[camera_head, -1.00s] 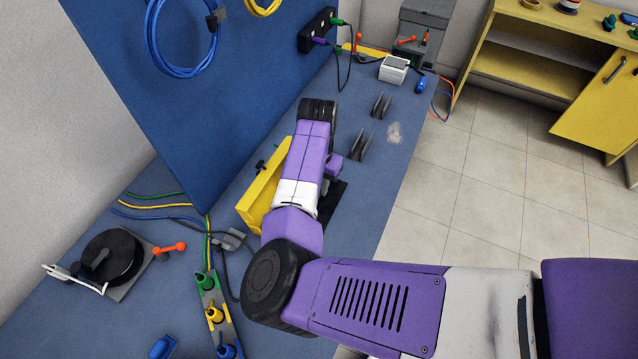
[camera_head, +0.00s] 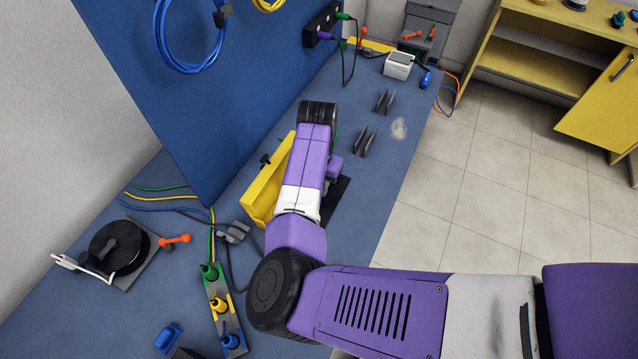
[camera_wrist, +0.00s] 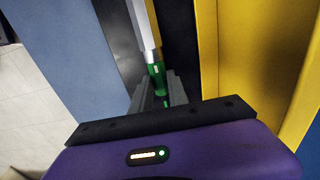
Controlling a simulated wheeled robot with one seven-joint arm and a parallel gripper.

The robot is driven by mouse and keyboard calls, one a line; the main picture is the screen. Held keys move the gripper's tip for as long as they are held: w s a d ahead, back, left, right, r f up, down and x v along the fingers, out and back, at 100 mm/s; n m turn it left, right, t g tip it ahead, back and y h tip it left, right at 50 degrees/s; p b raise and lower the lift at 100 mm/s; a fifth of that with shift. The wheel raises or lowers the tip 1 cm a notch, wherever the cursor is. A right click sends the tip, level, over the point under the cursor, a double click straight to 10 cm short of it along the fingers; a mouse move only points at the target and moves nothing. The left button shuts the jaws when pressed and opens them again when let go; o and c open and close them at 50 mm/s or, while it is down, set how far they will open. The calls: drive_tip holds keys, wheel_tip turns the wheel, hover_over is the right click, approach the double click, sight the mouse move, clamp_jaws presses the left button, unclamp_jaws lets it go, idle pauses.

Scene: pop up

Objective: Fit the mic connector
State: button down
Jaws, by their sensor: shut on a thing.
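In the wrist view my gripper (camera_wrist: 160,92) is shut on a green connector (camera_wrist: 156,70). A pale grey-white bar (camera_wrist: 143,22) runs on from the connector toward the top of that view. A dark strip or slot lies behind them, beside a yellow wall. I cannot tell whether the connector touches or sits in anything. In the head view my arm hides the gripper and most of what it holds. A black socket box (camera_head: 320,22) on the blue panel has a green plug (camera_head: 344,16) and a purple plug (camera_head: 325,36) with dark cables.
A yellow box (camera_head: 266,185) stands just left of my arm on the blue bench. A strip of green, yellow and blue plugs (camera_head: 220,305) and a black reel (camera_head: 118,248) are at the lower left. Grey clips (camera_head: 365,141) and a white box (camera_head: 398,65) stand further back.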

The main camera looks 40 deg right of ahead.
drive_tip(key=c, duration=1.2)
unclamp_jaws()
drive_tip(key=shift+r+b, duration=0.4)
drive_tip(key=shift+r, duration=3.55)
